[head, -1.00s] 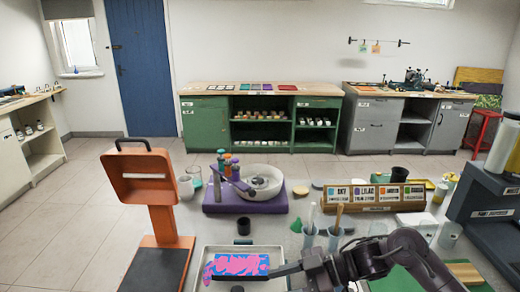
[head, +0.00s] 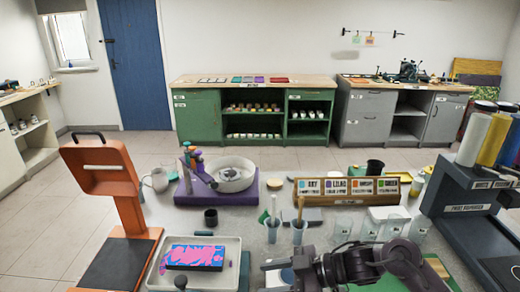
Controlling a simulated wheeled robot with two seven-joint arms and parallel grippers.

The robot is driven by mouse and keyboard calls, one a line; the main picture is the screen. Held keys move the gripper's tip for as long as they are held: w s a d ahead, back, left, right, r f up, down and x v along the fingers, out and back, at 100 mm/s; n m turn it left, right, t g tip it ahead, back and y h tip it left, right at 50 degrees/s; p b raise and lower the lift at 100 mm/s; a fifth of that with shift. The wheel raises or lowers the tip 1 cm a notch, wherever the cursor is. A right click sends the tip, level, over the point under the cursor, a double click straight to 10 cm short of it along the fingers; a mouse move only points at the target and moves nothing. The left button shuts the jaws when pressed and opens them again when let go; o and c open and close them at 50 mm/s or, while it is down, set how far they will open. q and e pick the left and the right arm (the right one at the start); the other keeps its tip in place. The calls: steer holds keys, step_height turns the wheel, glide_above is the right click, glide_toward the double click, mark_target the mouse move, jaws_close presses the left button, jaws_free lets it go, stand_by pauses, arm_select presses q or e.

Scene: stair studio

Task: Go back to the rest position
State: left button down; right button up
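My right arm comes in from the lower right. Its gripper (head: 277,266) points left, over the table just right of the metal tray (head: 236,243), and is apart from the block. I see its fingers edge-on, so their opening is unclear, and no held thing is visible. A block with a pink and blue marbled top (head: 195,257) lies in the tray. My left gripper is not in view.
An orange stand (head: 100,168) is at the left. A purple base with a white bowl (head: 233,175) is behind the tray. Cups with tools (head: 298,232) and a labelled wooden rack (head: 347,191) stand behind my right arm. A dark paint dispenser (head: 468,208) is at the right.

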steer(key=s+d+f+m+t+h, duration=0.1)
steer(key=s+d+f+m+h, duration=0.4)
steer(key=s+d+m+h, duration=0.25)
steer(key=s+d+f+m+t+h, duration=0.1)
steer(key=s+d+f+m+h, duration=0.3)
steer(key=s+d+m+h, duration=0.35)
steer(key=s+d+f+g+y, duration=0.1)
steer(key=s+f, duration=0.1)
steer(key=f, duration=1.4)
steer(key=s+d+f+g+y, duration=0.1)
steer(key=s+f, duration=0.1)
steer(key=f, duration=1.3)
steer(key=s+d+f, duration=0.1)
steer(key=s+f, duration=0.8)
steer(key=s+d+f, duration=0.2)
steer(key=s+f, duration=0.6)
steer(key=s, duration=0.2)
steer(key=shift+s+d+f+g, duration=0.25)
steer(key=shift+f+g, duration=0.1)
steer(key=shift+g, duration=0.05)
